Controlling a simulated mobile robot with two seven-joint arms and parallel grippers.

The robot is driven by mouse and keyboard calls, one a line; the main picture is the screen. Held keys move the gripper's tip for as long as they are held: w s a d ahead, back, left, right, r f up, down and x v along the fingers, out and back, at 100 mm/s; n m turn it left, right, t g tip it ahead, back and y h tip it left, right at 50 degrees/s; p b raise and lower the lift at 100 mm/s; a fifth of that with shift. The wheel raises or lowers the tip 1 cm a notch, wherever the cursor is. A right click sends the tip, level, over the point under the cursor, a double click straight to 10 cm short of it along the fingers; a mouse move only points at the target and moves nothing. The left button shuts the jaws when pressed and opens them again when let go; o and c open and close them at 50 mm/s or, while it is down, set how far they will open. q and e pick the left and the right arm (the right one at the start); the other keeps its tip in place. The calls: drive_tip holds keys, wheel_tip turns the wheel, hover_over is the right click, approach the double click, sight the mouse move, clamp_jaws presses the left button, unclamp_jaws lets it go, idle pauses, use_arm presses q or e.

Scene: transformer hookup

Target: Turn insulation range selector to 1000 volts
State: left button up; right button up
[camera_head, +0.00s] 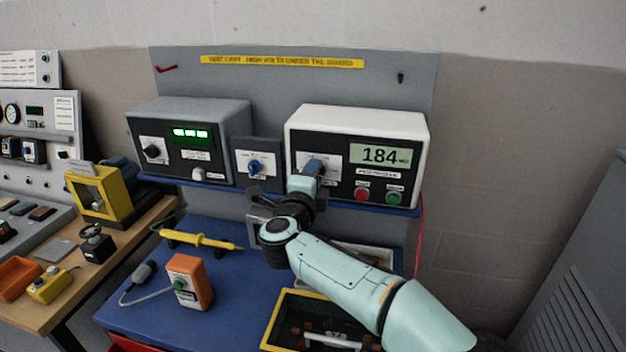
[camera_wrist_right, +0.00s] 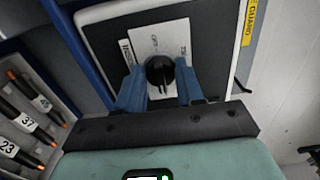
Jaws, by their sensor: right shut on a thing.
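The white insulation tester (camera_head: 300,117) stands on the blue shelf of the cart, its display (camera_head: 386,156) reading 184. Its range selector is a round black knob (camera_wrist_right: 160,70) on a white label plate (camera_wrist_right: 158,38) in the right wrist view; the marks are too small and skewed to read. My right gripper (camera_head: 312,170) reaches the left part of the tester's face and covers the knob in the head view. In the wrist view its blue fingers (camera_wrist_right: 160,88) are on either side of the knob, shut on it. My left gripper is not in view.
Red and green buttons (camera_head: 378,196) sit right of the knob. A small panel with a blue knob (camera_head: 254,168) and a grey instrument (camera_head: 190,116) stand to the left. A red cable hangs at the right.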

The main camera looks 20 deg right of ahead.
idle(0.4)
drive_tip(key=o, duration=1)
drive_tip(key=b+v, duration=0.2)
drive_tip(key=v, duration=1.1)
drive_tip(key=shift+s+a, duration=0.15)
